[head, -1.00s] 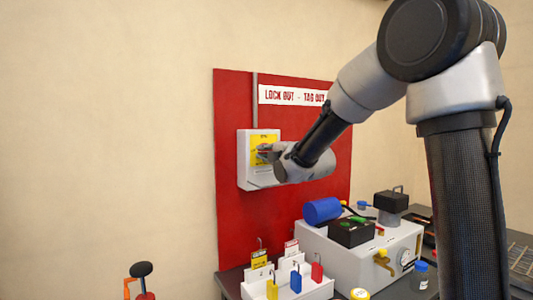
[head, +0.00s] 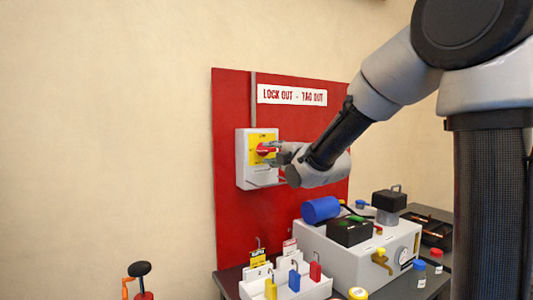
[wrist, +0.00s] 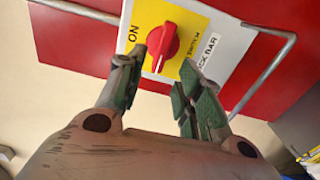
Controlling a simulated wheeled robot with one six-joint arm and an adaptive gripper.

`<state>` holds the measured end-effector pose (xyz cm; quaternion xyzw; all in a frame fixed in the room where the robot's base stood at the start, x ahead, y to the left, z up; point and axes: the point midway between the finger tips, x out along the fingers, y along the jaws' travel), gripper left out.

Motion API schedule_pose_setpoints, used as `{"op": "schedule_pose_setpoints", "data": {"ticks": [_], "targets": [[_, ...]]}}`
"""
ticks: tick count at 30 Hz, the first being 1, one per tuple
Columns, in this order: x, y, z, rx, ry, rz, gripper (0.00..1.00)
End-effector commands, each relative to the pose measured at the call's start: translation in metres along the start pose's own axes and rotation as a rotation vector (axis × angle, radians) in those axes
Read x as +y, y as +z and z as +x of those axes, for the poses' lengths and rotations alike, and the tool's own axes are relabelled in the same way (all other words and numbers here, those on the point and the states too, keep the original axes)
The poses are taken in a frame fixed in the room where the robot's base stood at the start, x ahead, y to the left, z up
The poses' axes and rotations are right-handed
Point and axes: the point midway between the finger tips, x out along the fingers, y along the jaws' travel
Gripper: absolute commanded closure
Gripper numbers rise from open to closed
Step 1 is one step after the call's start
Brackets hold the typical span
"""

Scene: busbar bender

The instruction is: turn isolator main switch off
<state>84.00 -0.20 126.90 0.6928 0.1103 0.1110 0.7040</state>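The isolator main switch is a grey box (head: 243,160) with a yellow plate and a red knob (head: 265,150), on a red board. In the wrist view the red knob (wrist: 163,46) sits on the yellow plate (wrist: 185,17), its long grip running roughly up and down the picture, with a white mark near its lower end. "ON" is printed left of it; the position it points to is unclear. My gripper (wrist: 165,64) is open and empty, with one fingertip on each side of the knob's lower end. Contact cannot be told. My gripper (head: 275,153) is just right of the switch in the head view.
A metal bar (wrist: 267,65) is beside the plate. Below the board stand a white padlock tray (head: 285,287) and a pale machine (head: 340,258) carrying a blue cylinder (head: 321,209) and a black box (head: 349,231). The wall left of the board is clear.

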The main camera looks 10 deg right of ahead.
Motion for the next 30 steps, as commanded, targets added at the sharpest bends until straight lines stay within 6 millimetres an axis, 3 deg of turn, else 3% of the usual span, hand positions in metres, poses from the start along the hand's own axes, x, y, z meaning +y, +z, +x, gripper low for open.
{"op": "schedule_pose_setpoints", "data": {"ticks": [3, 9, 24, 26, 29, 30], "targets": [[0.001, 0.0, -0.028, -0.001, 0.002, 0.0, 0.64], [0.0, 0.0, -0.059, -0.001, 0.0, 0.001, 0.64], [-0.001, 0.0, -0.067, -0.001, -0.003, 0.031, 0.64], [-0.009, 0.001, -0.068, -0.007, -0.037, 0.093, 0.64], [-0.052, 0.008, -0.074, -0.066, -0.205, 0.296, 0.64], [-0.076, 0.012, -0.081, -0.114, -0.299, 0.399, 0.64]]}}
